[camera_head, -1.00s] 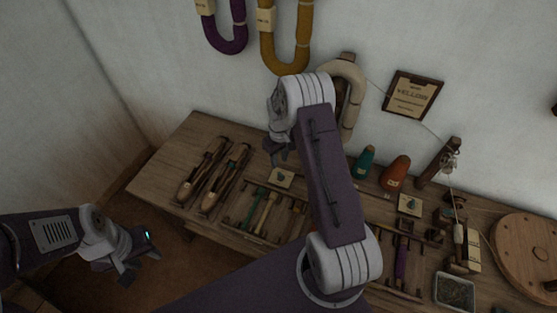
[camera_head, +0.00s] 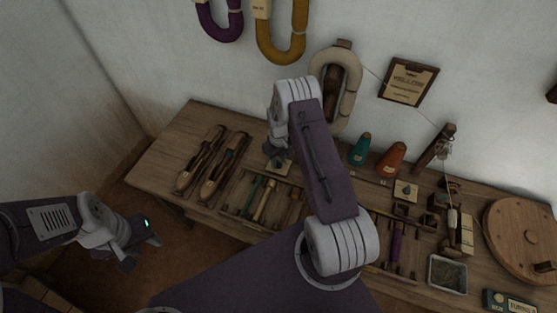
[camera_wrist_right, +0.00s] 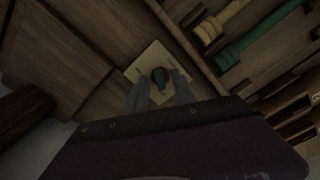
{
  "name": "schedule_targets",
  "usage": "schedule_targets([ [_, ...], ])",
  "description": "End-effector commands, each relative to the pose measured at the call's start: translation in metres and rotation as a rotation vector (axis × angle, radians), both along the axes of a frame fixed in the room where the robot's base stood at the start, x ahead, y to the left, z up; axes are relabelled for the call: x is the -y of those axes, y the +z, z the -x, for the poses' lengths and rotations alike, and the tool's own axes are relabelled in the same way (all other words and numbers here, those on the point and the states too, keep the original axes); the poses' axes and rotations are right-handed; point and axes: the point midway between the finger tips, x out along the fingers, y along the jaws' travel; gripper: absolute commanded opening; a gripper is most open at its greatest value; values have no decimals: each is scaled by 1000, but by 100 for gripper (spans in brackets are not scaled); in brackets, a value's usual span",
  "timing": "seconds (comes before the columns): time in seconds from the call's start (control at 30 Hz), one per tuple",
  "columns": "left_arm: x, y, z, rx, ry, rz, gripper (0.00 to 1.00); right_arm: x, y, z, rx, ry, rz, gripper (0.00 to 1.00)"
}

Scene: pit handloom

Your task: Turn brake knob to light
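The plate also shows on the bench in the head view (camera_head: 285,171), partly covered by my right gripper. My right gripper (camera_wrist_right: 161,90) is open, with one finger on each side of the knob; whether they touch it cannot be told. In the head view the right gripper (camera_head: 275,150) is over the plate. My left gripper (camera_head: 138,249) is open and empty, left of the bench and away from it. Any marking on the knob plate is too small to read.
Two wooden shuttles (camera_head: 212,165) lie left of the plate. A tray (camera_head: 235,205) of green and yellow handled tools lies in front of it. Teal (camera_head: 360,150) and orange (camera_head: 391,160) cones, another plate (camera_head: 405,191) and a round wooden disc (camera_head: 520,235) stand right.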

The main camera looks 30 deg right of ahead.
Motion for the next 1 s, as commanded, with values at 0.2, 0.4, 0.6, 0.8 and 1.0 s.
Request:
schedule_targets([
  [0.2,0,0,0,0,0,0,36,0,0,0,1,0,0,18],
  [0.4,0,0,0,0,0,0,36,0,0,0,1,0,0,0],
  [0.6,0,0,0,0,0,0,36,0,0,0,1,-17,0,0],
  [0.8,0,-2,0,0,0,0,36,0,0,0,1,-103,0,0],
  [1.0,0,-4,0,0,0,0,36,0,0,0,1,-265,0,0],
])
